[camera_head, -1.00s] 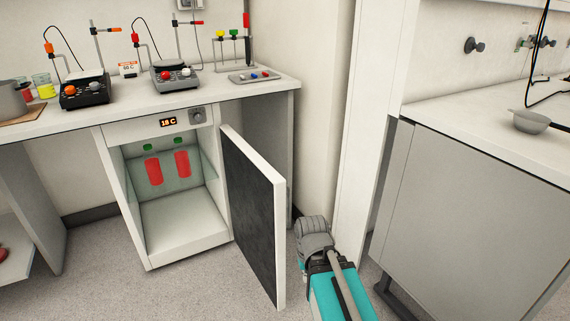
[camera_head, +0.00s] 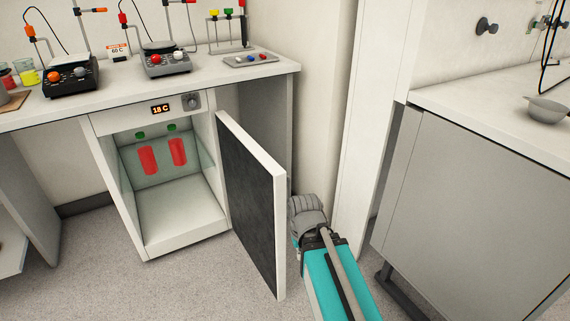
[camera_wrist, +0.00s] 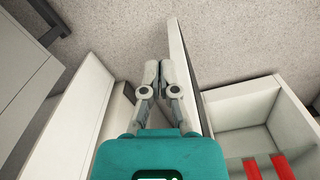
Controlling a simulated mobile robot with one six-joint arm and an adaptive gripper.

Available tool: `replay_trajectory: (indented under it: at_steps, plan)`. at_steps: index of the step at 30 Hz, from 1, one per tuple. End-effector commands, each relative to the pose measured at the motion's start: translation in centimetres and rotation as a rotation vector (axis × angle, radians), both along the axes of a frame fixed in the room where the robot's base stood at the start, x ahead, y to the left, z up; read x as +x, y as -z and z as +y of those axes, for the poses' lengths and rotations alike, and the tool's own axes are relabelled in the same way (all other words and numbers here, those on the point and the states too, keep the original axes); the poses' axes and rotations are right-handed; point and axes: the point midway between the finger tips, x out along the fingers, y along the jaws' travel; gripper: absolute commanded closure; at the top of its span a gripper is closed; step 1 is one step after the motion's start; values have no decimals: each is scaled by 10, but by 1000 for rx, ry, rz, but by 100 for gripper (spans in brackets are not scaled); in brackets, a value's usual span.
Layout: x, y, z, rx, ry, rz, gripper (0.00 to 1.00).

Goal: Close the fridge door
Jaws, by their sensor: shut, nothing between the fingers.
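The fridge (camera_head: 170,222) is a white cabinet under the bench, with an "18 C" display. Its door (camera_head: 252,205) stands wide open, dark inner face toward the left and white edge toward me. In the wrist view the door (camera_wrist: 182,52) runs just right of my gripper (camera_wrist: 158,66). My gripper is shut and empty, on the door's outer side. Its fingertips lie close to the door; I cannot tell whether they touch.
Two red sample bottles (camera_head: 148,160) (camera_head: 178,151) with green caps are in the fridge. A white wall column (camera_head: 365,130) stands close behind my arm. A grey cabinet (camera_head: 480,215) is at the right. The floor left of the door (camera_head: 190,285) is clear.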

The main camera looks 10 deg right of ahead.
Motion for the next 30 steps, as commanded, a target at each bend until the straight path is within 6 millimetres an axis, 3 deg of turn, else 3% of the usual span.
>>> replay_trajectory:
  at_steps: [5, 11, 30]
  plan:
    - [2, -7, 0, 2, 8, 0, 100]
    - [10, -31, -1, 7, 40, 0, 100]
    - [51, -154, -1, 43, 242, 4, 100]
